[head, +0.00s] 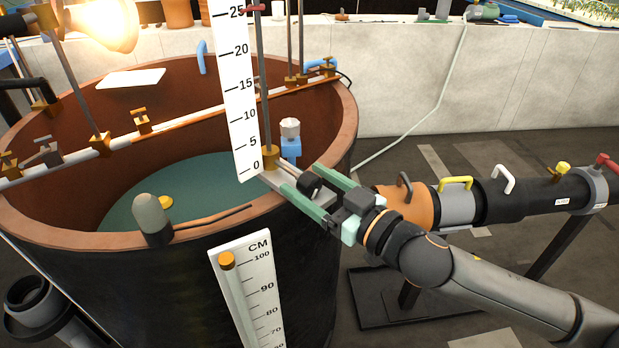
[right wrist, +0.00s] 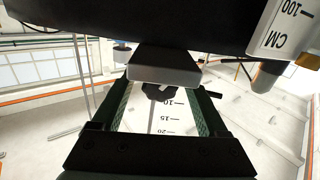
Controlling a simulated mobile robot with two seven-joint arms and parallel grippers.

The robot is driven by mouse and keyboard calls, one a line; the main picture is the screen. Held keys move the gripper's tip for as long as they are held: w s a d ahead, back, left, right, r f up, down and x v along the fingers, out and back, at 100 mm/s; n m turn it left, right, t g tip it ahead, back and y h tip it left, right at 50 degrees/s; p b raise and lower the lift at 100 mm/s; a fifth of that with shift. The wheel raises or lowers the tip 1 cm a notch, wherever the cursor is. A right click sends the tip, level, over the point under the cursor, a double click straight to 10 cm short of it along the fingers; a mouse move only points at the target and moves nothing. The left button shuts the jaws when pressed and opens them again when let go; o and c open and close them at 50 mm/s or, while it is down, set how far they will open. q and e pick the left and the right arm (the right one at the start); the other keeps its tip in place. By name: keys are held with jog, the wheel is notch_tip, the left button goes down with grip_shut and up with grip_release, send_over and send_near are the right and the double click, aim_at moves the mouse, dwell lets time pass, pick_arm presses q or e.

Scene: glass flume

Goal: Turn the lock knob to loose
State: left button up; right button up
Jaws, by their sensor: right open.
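A black knob (head: 310,181), which looks like the lock knob, sits at the outer end of a grey arm at the foot of the white 0-to-25 scale (head: 236,90), by the tank rim. My right gripper (head: 302,179) is open, with one green finger on each side of the knob. In the right wrist view the dark knob (right wrist: 160,91) shows between the open fingers (right wrist: 162,88), below a grey block (right wrist: 165,66). I cannot tell whether a finger touches it. Its loose or tight mark is not readable. My left gripper is not in view.
The round brown tank (head: 190,229) holds greenish water. A CM scale (head: 262,290) stands against its front. A blue block with a pale knob (head: 289,128) is just behind my fingers. A black pipe with coloured handles (head: 530,194) runs right, behind my right arm.

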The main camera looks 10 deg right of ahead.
jog(key=shift+w+a, duration=0.1)
jog(key=shift+w, duration=0.05)
jog(key=shift+c, duration=0.3)
grip_shut()
dwell(0.3)
